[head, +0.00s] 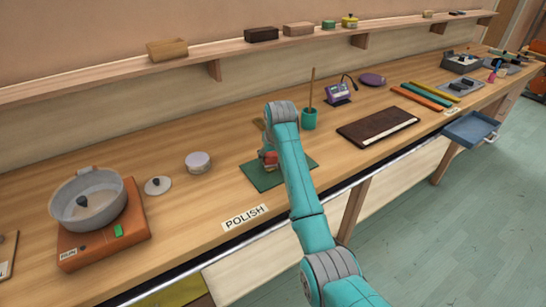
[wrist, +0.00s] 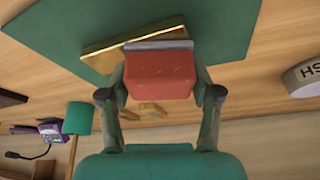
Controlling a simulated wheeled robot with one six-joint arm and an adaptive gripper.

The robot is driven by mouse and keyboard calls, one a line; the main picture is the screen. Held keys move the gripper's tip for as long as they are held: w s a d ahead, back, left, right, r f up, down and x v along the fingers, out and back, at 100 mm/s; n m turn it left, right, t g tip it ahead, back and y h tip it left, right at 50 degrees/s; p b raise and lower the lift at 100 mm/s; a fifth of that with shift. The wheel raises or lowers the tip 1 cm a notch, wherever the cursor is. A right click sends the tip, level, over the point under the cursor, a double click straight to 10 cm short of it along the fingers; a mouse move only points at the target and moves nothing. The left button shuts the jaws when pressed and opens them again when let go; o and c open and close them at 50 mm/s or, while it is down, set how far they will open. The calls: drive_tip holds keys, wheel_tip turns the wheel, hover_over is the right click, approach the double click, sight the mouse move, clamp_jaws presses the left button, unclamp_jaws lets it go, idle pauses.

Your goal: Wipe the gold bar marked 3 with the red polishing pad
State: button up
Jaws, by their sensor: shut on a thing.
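My gripper (wrist: 160,92) is shut on the red polishing pad (wrist: 158,78), one finger on each side. The pad is a red block with a grey strip along one edge. A gold bar (wrist: 112,54) lies on the dark green mat (wrist: 215,22), partly hidden behind the pad. The pad overlaps the bar in the wrist view; I cannot tell whether they touch. No number on the bar is readable. In the head view, the red pad (head: 270,158) shows small at my gripper, over the green mat (head: 262,180), and my arm hides part of the mat.
A white round tin (head: 198,162) stands left of the mat. A teal cup (head: 309,119) with a stick is behind it to the right. A pan (head: 88,207) sits on an orange burner at left. A dark brown board (head: 375,128) lies to the right.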

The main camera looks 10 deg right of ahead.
drive_tip(key=shift+w+a, duration=0.1)
drive_tip(key=shift+w, duration=0.25)
drive_tip(key=shift+w+a+r, duration=0.1)
drive_tip(key=shift+w, duration=0.25)
wheel_tip(320, 180, up, 3)
drive_tip(key=shift+s+f, duration=0.15)
drive_tip(key=shift+r, duration=2.6)
